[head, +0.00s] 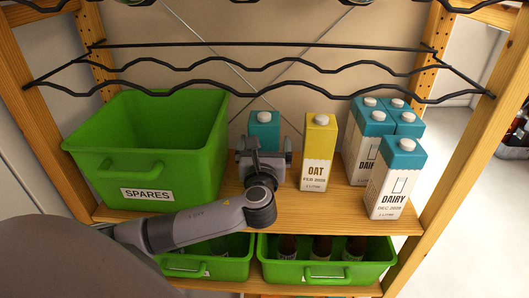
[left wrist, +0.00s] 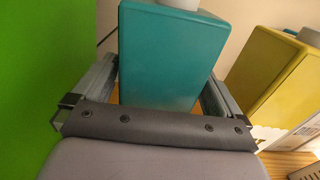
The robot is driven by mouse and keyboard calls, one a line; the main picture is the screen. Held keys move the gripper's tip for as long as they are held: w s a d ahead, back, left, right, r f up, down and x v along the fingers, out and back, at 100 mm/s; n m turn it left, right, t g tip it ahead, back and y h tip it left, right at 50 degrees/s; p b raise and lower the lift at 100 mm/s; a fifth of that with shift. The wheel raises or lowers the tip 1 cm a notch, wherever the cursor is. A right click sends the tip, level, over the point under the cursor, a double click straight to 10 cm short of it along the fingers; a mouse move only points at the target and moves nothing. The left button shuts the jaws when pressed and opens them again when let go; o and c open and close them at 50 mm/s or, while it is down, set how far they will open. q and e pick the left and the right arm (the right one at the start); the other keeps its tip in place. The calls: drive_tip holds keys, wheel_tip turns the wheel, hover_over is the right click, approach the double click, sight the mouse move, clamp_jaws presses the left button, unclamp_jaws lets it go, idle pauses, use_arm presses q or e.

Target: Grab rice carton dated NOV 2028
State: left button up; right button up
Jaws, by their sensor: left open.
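A teal carton (head: 264,126) with a white cap stands on the upper wooden shelf, right of the green bin. My left gripper (head: 263,158) is in front of it and hides its lower part and any label. In the left wrist view the teal carton (left wrist: 170,55) stands between the two fingers of my open left gripper (left wrist: 160,90), with one finger on each side. I cannot tell whether the fingers touch it. No rice label or NOV 2028 date is readable. My right gripper is not in view.
A yellow carton (head: 319,140) marked OAT stands close on the right. Several teal and white DAIRY cartons (head: 393,183) stand farther right. A green SPARES bin (head: 160,163) is on the left. A black wire rack (head: 260,92) hangs above; green bins (head: 327,272) sit below.

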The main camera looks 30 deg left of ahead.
use_arm(q)
drive_tip(key=x, duration=0.3)
drive_tip(key=shift+a+f, duration=0.1)
drive_tip(key=shift+f, duration=0.05)
clamp_jaws()
drive_tip(key=shift+r, duration=0.2)
drive_tip(key=shift+r, duration=0.1)
